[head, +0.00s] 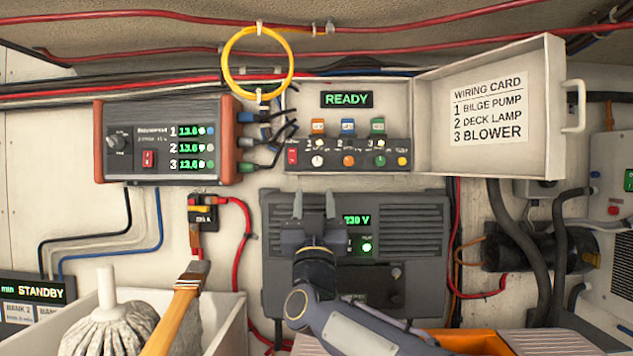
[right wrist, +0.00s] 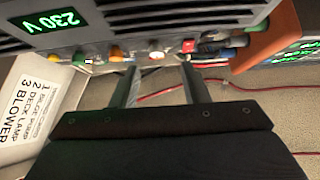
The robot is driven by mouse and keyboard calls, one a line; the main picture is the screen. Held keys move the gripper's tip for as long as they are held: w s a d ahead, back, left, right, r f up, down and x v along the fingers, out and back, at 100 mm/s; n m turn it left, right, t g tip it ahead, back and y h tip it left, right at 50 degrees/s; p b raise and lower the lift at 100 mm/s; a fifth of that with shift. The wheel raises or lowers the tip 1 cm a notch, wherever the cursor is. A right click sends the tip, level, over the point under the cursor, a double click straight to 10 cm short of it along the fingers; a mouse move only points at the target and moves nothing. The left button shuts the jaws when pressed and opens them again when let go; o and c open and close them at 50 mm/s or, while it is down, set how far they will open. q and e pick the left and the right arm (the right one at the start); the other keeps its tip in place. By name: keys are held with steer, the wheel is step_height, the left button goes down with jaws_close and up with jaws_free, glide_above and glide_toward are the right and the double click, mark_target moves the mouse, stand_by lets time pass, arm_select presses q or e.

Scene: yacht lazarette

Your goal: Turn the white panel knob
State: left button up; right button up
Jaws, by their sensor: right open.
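The white panel knob (head: 317,160) is at the left of a row of knobs on the black strip of the control panel (head: 345,181), beside a red switch (head: 292,156). Which way it points is too small to tell. My right gripper (head: 314,206) points up below the panel, in front of the grey 230 V unit. It is open and empty. In the right wrist view the white knob (right wrist: 155,56) shows beyond and between the fingertips of the gripper (right wrist: 159,76), apart from them. My left gripper is not in view.
An orange knob (head: 348,160) and a yellow knob (head: 403,161) share the strip. The open lid (head: 490,165) with the wiring card stands right of the panel. A meter box (head: 165,185) is at left. A brush handle (head: 172,310) rises from a white bin at lower left.

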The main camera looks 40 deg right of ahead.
mark_target(317, 166)
steer(key=shift+g+h, duration=0.3)
steer(key=shift+h, duration=0.2)
steer(key=p+x, duration=0.1)
steer(key=x, duration=0.1)
steer(key=p+x, duration=0.1)
steer(key=x, duration=0.2)
steer(key=p+x, duration=0.2)
steer(key=x, duration=0.1)
steer(key=shift+s+r, duration=0.2)
steer(key=shift+s, duration=0.05)
steer(key=shift+m, duration=0.3)
jaws_close()
